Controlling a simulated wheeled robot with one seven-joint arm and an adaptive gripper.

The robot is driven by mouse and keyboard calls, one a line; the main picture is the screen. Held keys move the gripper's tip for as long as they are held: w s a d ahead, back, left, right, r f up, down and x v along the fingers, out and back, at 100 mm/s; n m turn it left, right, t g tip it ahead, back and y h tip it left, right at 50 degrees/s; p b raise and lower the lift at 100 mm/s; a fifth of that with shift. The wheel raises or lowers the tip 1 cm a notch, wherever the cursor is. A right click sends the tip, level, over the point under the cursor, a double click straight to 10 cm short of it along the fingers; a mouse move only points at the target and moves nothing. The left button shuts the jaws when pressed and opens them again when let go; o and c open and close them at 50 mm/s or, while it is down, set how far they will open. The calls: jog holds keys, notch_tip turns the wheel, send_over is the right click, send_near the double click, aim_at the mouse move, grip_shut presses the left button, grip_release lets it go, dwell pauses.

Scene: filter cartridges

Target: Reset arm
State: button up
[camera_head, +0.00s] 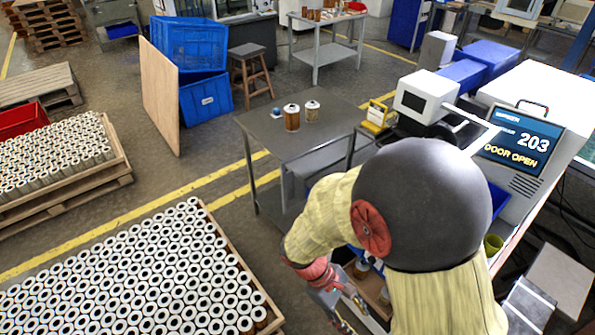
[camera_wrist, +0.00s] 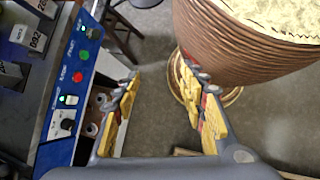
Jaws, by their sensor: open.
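My gripper (camera_wrist: 165,95) is open, its two yellow-padded fingers spread with nothing between them in the wrist view. In the head view my bent arm covers much of the lower right, and my gripper (camera_head: 343,308) shows only partly at the bottom. Two filter cartridges stand upright on the grey metal table, an orange-brown one (camera_head: 292,118) and a paler one (camera_head: 312,111). Many more white-topped cartridges (camera_head: 140,265) fill the pallet at lower left. A machine display (camera_head: 520,142) reads 203 and DOOR OPEN.
A blue control panel (camera_wrist: 68,90) with buttons stands left of my fingers in the wrist view. The grey table (camera_head: 270,130) lies beyond my arm. Another loaded pallet (camera_head: 110,175), a leaning board (camera_head: 158,95) and blue crates (camera_head: 190,45) stand left. Floor between the pallets and table is clear.

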jog(key=d+r+m+t+y, duration=0.1)
jog(key=r+m+t+y, duration=0.1)
jog(key=r, duration=0.7)
jog(key=d+r+m+t+y, duration=0.2)
jog(key=r+m+t, duration=0.2)
jog(key=r, duration=0.5)
jog(key=s+d+r+m+t+y, duration=0.1)
jog(key=r+m+t+y, duration=0.1)
jog(key=r, duration=0.7)
jog(key=shift+d+m+t, duration=0.25)
jog(key=shift+m+t, duration=0.35)
jog(key=shift+m, duration=0.5)
jog(key=shift+s, duration=0.1)
jog(key=shift+c, duration=0.2)
